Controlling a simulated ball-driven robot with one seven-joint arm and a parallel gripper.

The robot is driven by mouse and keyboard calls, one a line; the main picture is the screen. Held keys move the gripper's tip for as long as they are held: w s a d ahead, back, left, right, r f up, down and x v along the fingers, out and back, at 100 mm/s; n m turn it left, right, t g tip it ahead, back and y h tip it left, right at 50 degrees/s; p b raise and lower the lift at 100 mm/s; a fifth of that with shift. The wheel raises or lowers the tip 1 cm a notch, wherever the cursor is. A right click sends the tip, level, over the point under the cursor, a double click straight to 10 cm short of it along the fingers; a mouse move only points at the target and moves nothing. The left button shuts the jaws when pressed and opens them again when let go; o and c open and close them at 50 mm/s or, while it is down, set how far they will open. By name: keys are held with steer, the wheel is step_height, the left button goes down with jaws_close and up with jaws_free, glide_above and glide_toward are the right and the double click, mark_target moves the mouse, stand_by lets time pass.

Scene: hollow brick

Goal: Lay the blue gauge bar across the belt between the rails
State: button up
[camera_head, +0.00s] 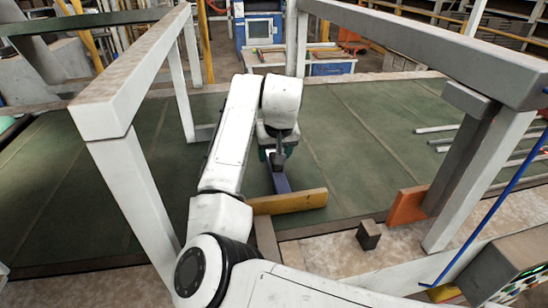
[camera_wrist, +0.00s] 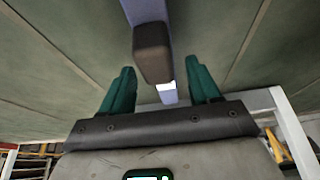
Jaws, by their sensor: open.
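The blue gauge bar (camera_head: 281,182) shows below my gripper (camera_head: 276,154) in the head view, its near end close to the yellow bar. In the wrist view the blue bar (camera_wrist: 145,10) runs lengthwise between the two green fingers of my gripper (camera_wrist: 160,68). A dark brown block (camera_wrist: 152,52) covers part of the bar there; whether it touches the bar I cannot tell. The fingers stand apart, with gaps on both sides of the bar. The green belt (camera_head: 360,150) lies beneath. My arm hides part of the belt and the bar's far end in the head view.
A yellow bar (camera_head: 290,202) lies at the belt's near edge. An orange block (camera_head: 407,206) and a small dark block (camera_head: 368,235) are to its right. White frame beams (camera_head: 130,85) rise at left and right (camera_head: 440,50). Pale rods (camera_head: 520,157) lie at right. The belt's middle right is clear.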

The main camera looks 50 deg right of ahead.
steer(key=b+v, duration=0.1)
steer(key=v, duration=0.8)
steer(key=shift+s+a+r+b, duration=0.15)
steer(key=shift+r+b, duration=0.15)
steer(key=shift+r, duration=0.05)
steer(key=shift+f, duration=0.1)
